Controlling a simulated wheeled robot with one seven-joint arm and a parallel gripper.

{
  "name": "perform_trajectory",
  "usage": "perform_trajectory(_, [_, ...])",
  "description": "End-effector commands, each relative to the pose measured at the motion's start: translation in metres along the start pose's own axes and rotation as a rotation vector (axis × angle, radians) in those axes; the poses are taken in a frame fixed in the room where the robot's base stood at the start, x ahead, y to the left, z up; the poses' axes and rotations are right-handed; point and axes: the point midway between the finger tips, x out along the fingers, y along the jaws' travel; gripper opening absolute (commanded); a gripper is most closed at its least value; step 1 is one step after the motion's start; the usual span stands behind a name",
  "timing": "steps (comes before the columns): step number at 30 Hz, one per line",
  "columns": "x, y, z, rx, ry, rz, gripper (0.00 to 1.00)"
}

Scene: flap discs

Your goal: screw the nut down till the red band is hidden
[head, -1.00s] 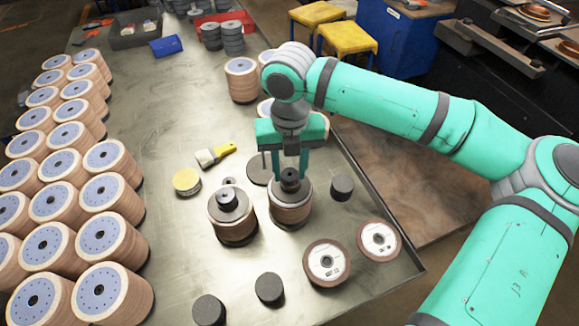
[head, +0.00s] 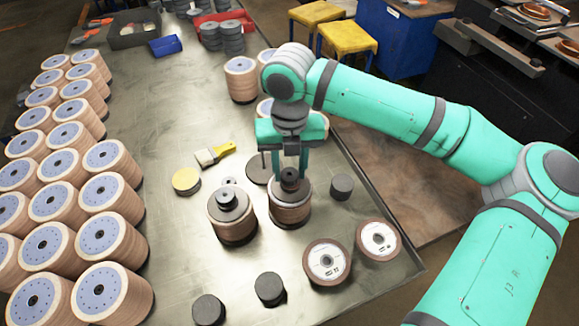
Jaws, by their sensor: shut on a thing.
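My gripper (head: 290,160) is above the right-hand stack of flap discs (head: 290,208), pointing down, with its fingers at the dark nut (head: 290,178) on top of that stack. It is shut on the nut. The fingers and the gripper body hide part of the nut's far side. No red band can be made out on the post at this size. A second stack (head: 233,222) stands just to the left, upright, with its own dark nut (head: 227,197) on top.
Rows of disc stacks (head: 50,243) fill the table's left side. A brush (head: 215,154), a yellow disc pile (head: 186,181), black cylinders (head: 269,288) and two white-labelled discs (head: 327,261) lie around the stacks. The table's right edge is close. Bare metal shows at middle left.

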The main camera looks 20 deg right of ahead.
Motion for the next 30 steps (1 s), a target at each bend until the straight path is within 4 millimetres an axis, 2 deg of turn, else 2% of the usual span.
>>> perform_trajectory(8, [0.003,0.000,0.000,0.000,0.000,0.000,0.13])
perform_trajectory(9, [0.002,0.000,0.000,0.000,0.000,0.000,0.45])
perform_trajectory(11, [0.002,0.000,0.000,0.000,0.000,0.000,0.57])
perform_trajectory(22, [-0.002,0.001,0.000,-0.002,0.000,0.000,0.57])
perform_trajectory(26, [-0.017,0.001,0.001,-0.001,-0.002,0.000,0.57])
perform_trajectory(30, [-0.043,0.001,0.001,0.001,-0.003,0.001,0.57])
